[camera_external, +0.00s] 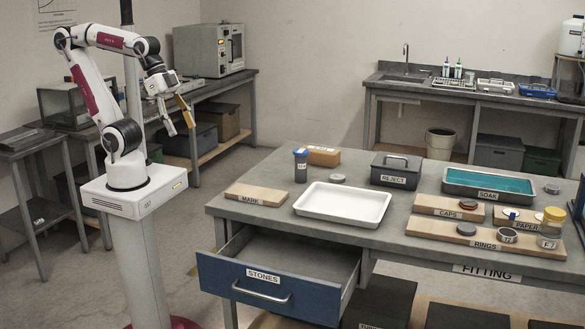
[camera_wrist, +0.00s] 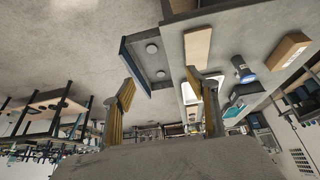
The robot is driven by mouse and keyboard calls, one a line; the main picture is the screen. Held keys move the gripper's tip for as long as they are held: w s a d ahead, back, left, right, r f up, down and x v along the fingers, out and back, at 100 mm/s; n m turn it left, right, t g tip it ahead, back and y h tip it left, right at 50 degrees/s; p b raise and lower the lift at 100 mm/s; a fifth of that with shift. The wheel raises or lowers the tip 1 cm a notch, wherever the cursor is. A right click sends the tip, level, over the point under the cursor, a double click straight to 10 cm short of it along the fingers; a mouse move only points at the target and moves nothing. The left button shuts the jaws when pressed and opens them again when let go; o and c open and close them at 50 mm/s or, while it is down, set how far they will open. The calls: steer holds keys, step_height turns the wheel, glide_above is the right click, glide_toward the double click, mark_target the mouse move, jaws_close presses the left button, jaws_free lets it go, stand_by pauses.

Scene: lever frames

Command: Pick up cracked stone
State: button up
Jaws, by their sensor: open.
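The drawer (camera_external: 245,292) labelled STONES is pulled open under the front left of the table. Its stones are hidden in the external view. In the wrist view the open drawer (camera_wrist: 146,62) holds two small round grey stones, one (camera_wrist: 152,48) nearer the top and one (camera_wrist: 160,74) below it. They are too small to tell whether either is cracked. My gripper (camera_external: 182,127) is open and empty, raised left of the table and apart from the drawer. Its two yellowish fingers spread wide in the wrist view (camera_wrist: 167,95).
On the table (camera_external: 285,222) stand a white tray (camera_external: 343,223), the MARK board (camera_external: 257,192), a dark blue-lidded cup (camera_external: 301,168), a grey disc (camera_external: 337,178), the REJECT box (camera_external: 396,172) and the SOAK tray (camera_external: 489,197). The CAPS, RINGS and PAPER boards are at right.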

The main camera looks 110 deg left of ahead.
steer(key=w+a+m+t+h, duration=0.1)
steer(key=w+a, duration=0.5)
steer(key=w, duration=0.7)
steer(key=w+a+m+h, duration=0.1)
steer(key=w+a, duration=0.5)
steer(key=w, duration=0.6)
steer(key=w+a+f, duration=0.4)
steer(key=a+f, duration=0.1)
steer(key=a, duration=0.3)
steer(key=w+a+f+t, duration=0.1)
steer(key=w+a+f, duration=0.3)
steer(key=a, duration=0.4)
steer(key=w+a+f+t, duration=0.1)
steer(key=w+a+f, duration=0.3)
steer(key=a, duration=0.5)
steer(key=shift+f+y, duration=0.3)
steer(key=shift+f, duration=0.65)
steer(key=shift+s+f, duration=0.1)
steer(key=shift+f, duration=1.7)
